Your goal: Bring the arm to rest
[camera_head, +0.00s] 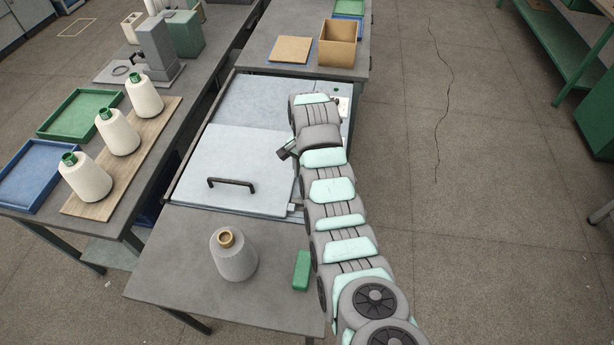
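My arm (337,217) reaches from the bottom right up over the right side of the grey winder machine. A small dark part at the wrist, which looks like my gripper (287,151), juts left beside the machine's pale lid. Most of it is hidden behind the arm links, so its fingers and anything between them cannot be made out. The pale lid (235,165) lies flat and has a black bar handle (231,182). My gripper is up and to the right of that handle, apart from it.
A grey cone (233,255) with a tan tip and a green block (301,270) stand on the front table. White cones (117,131) with green tips stand on a wooden board at left, beside green (80,112) and blue trays (37,174). An open brown box (338,43) is behind. Floor at right is clear.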

